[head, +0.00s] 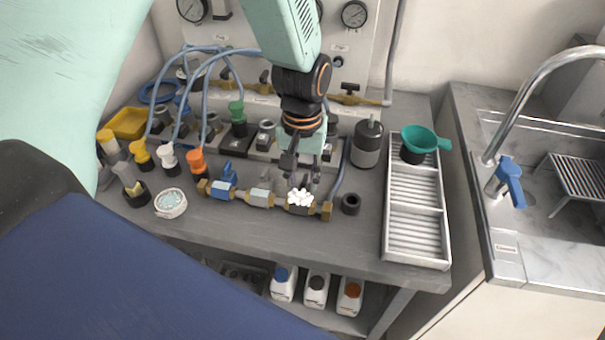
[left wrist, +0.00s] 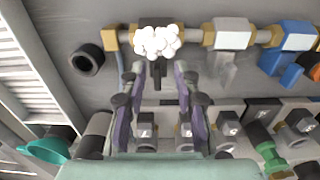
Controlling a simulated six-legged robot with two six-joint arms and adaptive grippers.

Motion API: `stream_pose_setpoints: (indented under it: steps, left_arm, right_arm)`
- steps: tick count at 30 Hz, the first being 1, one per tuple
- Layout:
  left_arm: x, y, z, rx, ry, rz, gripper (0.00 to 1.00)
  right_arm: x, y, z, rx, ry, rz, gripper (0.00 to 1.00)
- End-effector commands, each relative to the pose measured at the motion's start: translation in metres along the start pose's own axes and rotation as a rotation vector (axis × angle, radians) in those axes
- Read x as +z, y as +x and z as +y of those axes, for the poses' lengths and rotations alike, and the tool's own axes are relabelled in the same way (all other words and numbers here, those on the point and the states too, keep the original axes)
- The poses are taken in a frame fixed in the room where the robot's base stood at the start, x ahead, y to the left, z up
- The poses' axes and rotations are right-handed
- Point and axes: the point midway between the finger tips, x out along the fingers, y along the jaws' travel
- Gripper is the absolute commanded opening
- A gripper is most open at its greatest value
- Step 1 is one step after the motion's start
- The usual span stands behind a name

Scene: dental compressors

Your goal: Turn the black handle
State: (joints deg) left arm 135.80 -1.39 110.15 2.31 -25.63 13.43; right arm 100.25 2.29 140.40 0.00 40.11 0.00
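A row of valves on a brass pipe lies along the front of the bench. The valve at its right end has a black body (head: 300,209), partly covered by a cluster of white balls (head: 299,197). In the left wrist view the black handle (left wrist: 157,77) sticks out below the white cluster (left wrist: 157,41). My left gripper (head: 303,182) points down at this valve. Its two fingers are apart in the left wrist view (left wrist: 160,72), with the black handle between them in the picture. I cannot tell whether either finger touches it. My right gripper is not in view.
Blue (head: 228,174) and grey (head: 261,188) valve handles sit left on the same pipe. A black ring (head: 351,204) lies to the right, near a dark cylinder (head: 367,145) and a ribbed white tray (head: 388,225). A green funnel (head: 420,138) stands at the tray's back.

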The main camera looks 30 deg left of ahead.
Motion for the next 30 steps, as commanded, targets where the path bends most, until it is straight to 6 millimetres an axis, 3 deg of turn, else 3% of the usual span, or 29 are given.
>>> stream_pose_setpoints:
  steps: [3, 14, 30]
  left_arm:
    - [-0.0012, 0.0, 0.0003, 0.0, 0.0, 0.0, 0.3]
    - [-0.0011, -0.0001, 0.0002, 0.0, 0.0, -0.001, 0.0]
    - [0.0004, -0.0005, -0.0004, -0.001, 0.033, -0.006, 0.0]
  right_arm:
    - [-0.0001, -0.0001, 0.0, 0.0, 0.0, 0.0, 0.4]
    - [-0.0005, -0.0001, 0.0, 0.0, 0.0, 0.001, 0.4]
    - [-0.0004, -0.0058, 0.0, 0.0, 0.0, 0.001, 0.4]
